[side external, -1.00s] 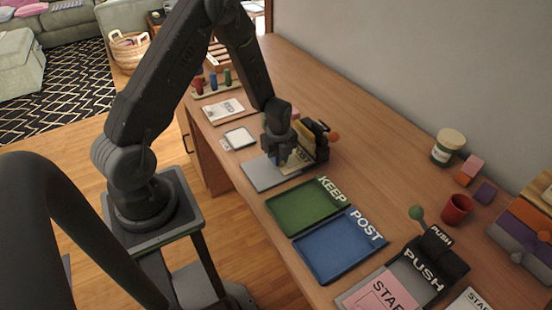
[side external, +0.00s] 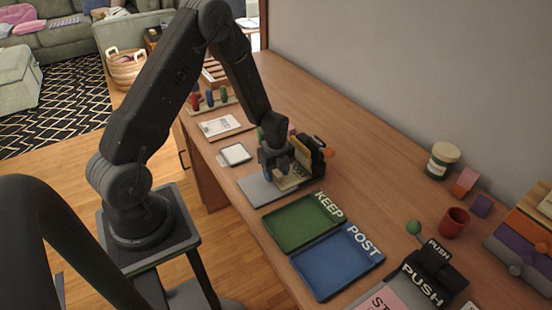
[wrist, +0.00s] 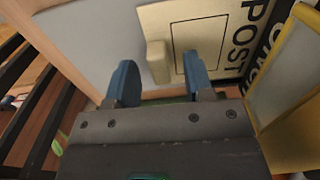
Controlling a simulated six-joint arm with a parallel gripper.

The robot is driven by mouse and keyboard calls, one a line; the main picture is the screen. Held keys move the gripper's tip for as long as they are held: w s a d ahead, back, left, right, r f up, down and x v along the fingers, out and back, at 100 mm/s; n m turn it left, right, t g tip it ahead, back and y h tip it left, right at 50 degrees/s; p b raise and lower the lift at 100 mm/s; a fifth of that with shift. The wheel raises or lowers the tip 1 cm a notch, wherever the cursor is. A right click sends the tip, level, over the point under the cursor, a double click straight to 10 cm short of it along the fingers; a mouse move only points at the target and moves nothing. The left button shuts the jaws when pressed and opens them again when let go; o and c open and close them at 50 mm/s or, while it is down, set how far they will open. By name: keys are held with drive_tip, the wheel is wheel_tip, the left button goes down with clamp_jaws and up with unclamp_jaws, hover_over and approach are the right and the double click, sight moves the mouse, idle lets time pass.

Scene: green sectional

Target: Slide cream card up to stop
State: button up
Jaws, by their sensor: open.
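The cream card (wrist: 205,32) lies on a grey plate (side external: 256,191) and has a raised cream block (wrist: 157,62), a printed square and the letters POST. In the side view the card (side external: 289,183) is partly hidden by my gripper (side external: 272,168). In the wrist view my gripper (wrist: 159,80) is open, with the cream block between its blue fingertips and a gap on each side. The right fingertip is over the printed square. A black stamping device (side external: 314,154) stands at the card's far edge. I cannot make out the stop itself.
A green KEEP tray (side external: 270,225) and a blue POST tray (side external: 312,268) lie in front. A yellow-framed panel (wrist: 292,65) is close on the right in the wrist view. A white-topped pad (side external: 235,153) lies behind. The desk's right side holds a red cup (side external: 454,222).

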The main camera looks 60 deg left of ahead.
wheel_tip(320, 180, up, 13)
drive_tip(key=s+d+r+n+t, duration=0.1)
drive_tip(key=s+d+r+n, duration=0.25)
drive_tip(key=r, duration=0.35)
drive_tip(key=s+d+r+n+t, duration=0.2)
drive_tip(key=s+d+r+n, duration=0.1)
drive_tip(key=d+r+n, duration=0.3)
drive_tip(key=s+d+r+n+t, duration=0.2)
drive_tip(key=s+d+r+n, duration=0.2)
drive_tip(key=s, duration=0.7)
wheel_tip(320, 180, up, 2)
drive_tip(key=n, duration=0.4)
drive_tip(key=shift+d+r+t, duration=0.15)
drive_tip(key=shift+d+t, duration=0.05)
drive_tip(key=shift+t, duration=0.1)
